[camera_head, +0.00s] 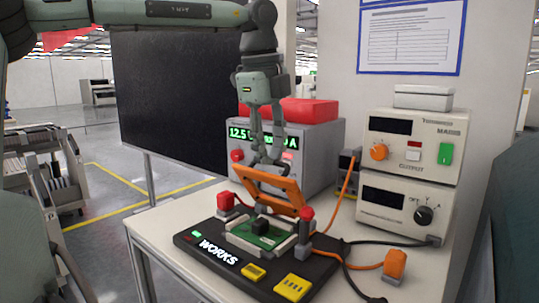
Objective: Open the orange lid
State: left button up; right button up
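The orange lid (270,190) is a rectangular frame on the black test fixture (212,262). It stands tilted up at the back of the fixture, above a green circuit board (262,238) with a black block on it. My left gripper (264,164) points down from above, with its fingertips at the lid's upper edge. I cannot tell whether the fingers touch or grip the lid, and the gap between them is unclear. My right gripper is not in view.
Red-topped posts (226,202) flank the board. Behind stands a grey instrument (318,150) with a green display and a red box (302,110) on top. Stacked power units (411,148) stand at right. Cables and an orange connector (394,265) lie at the front right.

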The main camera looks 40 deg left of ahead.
pick_arm(q)
jog(key=w+r, duration=0.5)
jog(key=r, duration=0.1)
jog(key=shift+w+a, duration=0.25)
dwell(0.5)
dwell(0.4)
notch_tip(320, 180, up, 12)
jog(key=s, duration=0.2)
jog(key=shift+d, duration=0.1)
dwell(0.6)
